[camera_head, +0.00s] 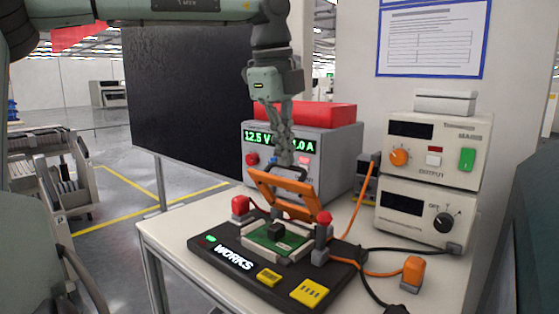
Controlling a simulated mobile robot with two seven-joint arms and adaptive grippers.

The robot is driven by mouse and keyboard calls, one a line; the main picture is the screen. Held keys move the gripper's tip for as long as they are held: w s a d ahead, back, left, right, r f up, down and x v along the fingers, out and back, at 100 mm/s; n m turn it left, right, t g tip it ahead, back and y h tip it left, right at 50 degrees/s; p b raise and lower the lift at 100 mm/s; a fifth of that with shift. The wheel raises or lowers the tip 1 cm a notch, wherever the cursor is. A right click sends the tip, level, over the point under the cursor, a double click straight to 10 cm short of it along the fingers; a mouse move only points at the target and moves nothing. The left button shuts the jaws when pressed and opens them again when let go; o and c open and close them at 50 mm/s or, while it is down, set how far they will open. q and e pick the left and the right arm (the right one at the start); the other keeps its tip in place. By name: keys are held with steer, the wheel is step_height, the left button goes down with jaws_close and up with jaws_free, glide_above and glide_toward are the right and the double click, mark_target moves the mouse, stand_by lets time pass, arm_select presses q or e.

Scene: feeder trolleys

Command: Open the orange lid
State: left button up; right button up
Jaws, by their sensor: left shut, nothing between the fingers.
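The orange lid (284,187) is a frame that stands tilted up at the back of a black test fixture (226,264) on the table. Under it, a green circuit board (266,238) with a dark block on it lies exposed in the fixture. My left gripper (284,160) comes down from above, shut and empty, with its fingertips at the raised top edge of the lid. I cannot tell whether they touch it. My right gripper is not in view.
A grey power supply (340,150) with a lit green display stands close behind the lid. Two stacked cream instruments (428,154) stand at the right. Orange and black cables run over the table (180,236). Red-knobbed posts (322,238) flank the board.

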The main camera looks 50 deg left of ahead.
arm_select(q)
steer(key=shift+o, duration=1.2)
steer(key=shift+s+d+f, duration=0.1)
steer(key=shift+d+f, duration=0.35)
steer(key=shift+f, duration=0.35)
steer(key=shift+o, duration=1.2)
steer(key=shift+a+f, duration=0.15)
steer(key=shift+a, duration=0.15)
steer(key=shift+o, duration=0.9)
steer(key=shift+a+f, duration=0.15)
steer(key=shift+w, duration=0.3)
steer(key=shift+r, duration=0.25)
steer(key=shift+w+r, duration=0.1)
steer(key=shift+r, duration=0.05)
steer(key=w+r, duration=0.6)
steer(key=shift+a+r+p, duration=0.15)
steer(key=shift+a+p, duration=0.15)
steer(key=shift+p, duration=0.15)
